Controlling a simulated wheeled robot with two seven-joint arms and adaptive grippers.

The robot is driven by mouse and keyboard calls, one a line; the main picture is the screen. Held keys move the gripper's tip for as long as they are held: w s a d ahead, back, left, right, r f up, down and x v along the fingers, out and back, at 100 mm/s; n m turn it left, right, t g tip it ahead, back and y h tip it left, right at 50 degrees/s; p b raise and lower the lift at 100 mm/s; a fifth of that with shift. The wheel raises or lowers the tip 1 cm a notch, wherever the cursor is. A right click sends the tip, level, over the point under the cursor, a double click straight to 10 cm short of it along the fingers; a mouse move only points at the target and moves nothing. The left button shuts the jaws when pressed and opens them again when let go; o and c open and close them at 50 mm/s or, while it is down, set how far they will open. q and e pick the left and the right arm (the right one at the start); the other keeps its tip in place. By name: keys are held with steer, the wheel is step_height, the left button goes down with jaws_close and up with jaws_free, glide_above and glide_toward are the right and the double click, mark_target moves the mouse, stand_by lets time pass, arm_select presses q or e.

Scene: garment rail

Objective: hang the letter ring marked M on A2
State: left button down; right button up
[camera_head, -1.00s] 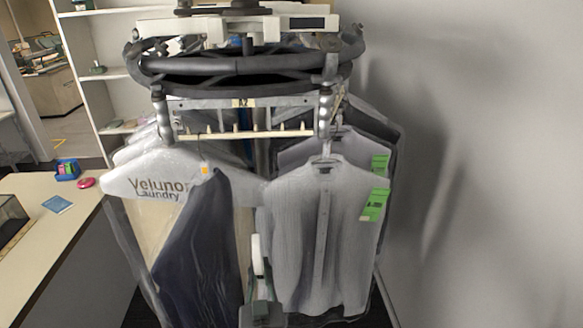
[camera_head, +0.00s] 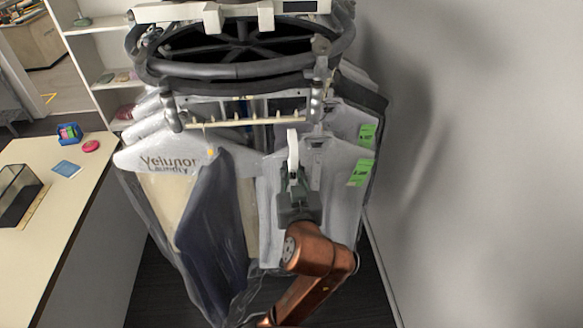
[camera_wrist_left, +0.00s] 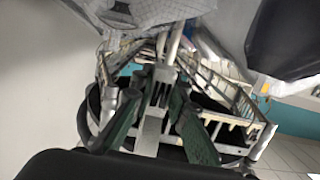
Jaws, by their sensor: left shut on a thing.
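My left gripper (camera_head: 295,190) is shut on a narrow white piece (camera_head: 292,150), which I take for the letter ring, seen nearly edge-on. It stands upright above the fingers, in front of the grey shirt and just below the right end of the pegged bar (camera_head: 245,122). No M is readable on it. In the left wrist view my left gripper (camera_wrist_left: 160,115) has its green-grey fingers on either side of a pale upright strip (camera_wrist_left: 152,132). The A2 label is not readable now; earlier it shows on the frame above the pegged bar. My right gripper is not in view.
Bagged garments (camera_head: 185,190) hang left of the gripper, and a grey shirt (camera_head: 342,185) with green tags hangs behind and right. The round dark rail (camera_head: 240,75) is above. A table (camera_head: 60,225) stands left; a bare wall (camera_head: 480,150) is right.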

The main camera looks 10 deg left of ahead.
arm_select(q)
steer(key=shift+w+a+r, duration=0.15)
steer(key=shift+w+r, duration=0.05)
steer(key=shift+w, duration=0.15)
steer(key=r+x, duration=0.1)
steer(key=x, duration=0.5)
steer(key=shift+r, duration=0.35)
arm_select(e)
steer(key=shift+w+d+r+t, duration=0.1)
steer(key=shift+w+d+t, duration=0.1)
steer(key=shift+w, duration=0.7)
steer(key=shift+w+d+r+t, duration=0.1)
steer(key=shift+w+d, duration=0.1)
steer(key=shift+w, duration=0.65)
arm_select(q)
steer(key=shift+w, duration=0.15)
steer(key=shift+w+a, duration=0.1)
steer(key=shift+w, duration=0.1)
steer(key=shift+r+x, duration=0.2)
steer(key=shift+x, duration=0.95)
steer(key=shift+r+x, duration=0.15)
steer(key=shift+x, duration=1)
